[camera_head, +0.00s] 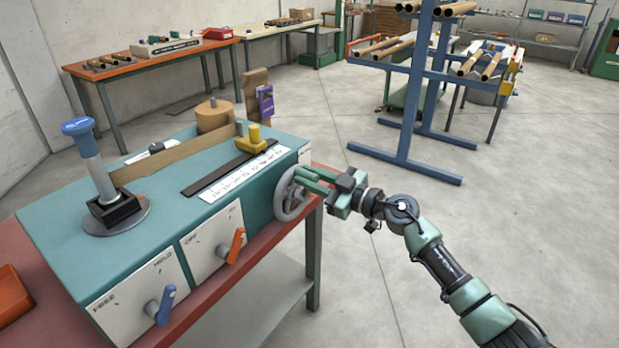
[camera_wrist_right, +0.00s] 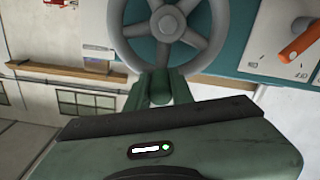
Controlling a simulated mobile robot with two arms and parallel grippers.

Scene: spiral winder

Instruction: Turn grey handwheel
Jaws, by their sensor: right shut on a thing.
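The grey handwheel (camera_head: 291,194) is on the right end of the teal winder's (camera_head: 262,212) front face. In the right wrist view the handwheel (camera_wrist_right: 165,24) shows its hub and spokes at the top. My right gripper (camera_head: 302,184) reaches in from the right and is shut on the handwheel, at its rim. In the right wrist view the green fingers (camera_wrist_right: 160,88) meet the lower part of the rim; the exact contact is partly hidden by the fingers. My left gripper is not in view.
An orange lever (camera_head: 236,245) and a blue lever (camera_head: 165,304) stick out left of the handwheel. The winder stands on a red-topped bench (camera_head: 205,312). A blue rack (camera_head: 405,150) with cardboard tubes stands behind. The floor to the right is clear.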

